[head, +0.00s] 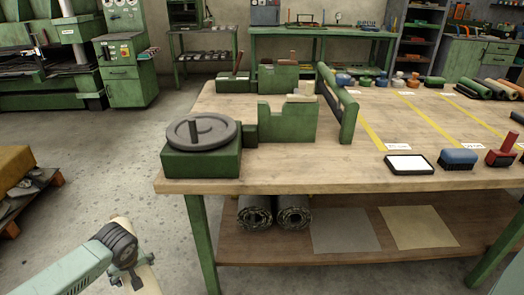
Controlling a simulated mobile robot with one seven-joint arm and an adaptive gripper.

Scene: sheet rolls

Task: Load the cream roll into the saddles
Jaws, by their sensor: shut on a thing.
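My gripper (127,279) is at the lower left, over the floor and to the left of the table. It is shut on the cream roll (149,275), which lies across behind the fingers; the gripper hides part of it. The green saddles stand at the table's left part: a near one (286,122) with a notched top and a far one (272,78) behind it. The gripper and roll are apart from both saddles. A small cream piece (302,98) shows by the near saddle's top; I cannot tell what it is.
A green base with a grey handwheel (203,132) stands at the table's near left corner. A green bar frame (338,100) rises right of the saddles. Brushes and a white-topped pad (408,164) lie right. Dark rolls (256,211) lie on the lower shelf (450,258).

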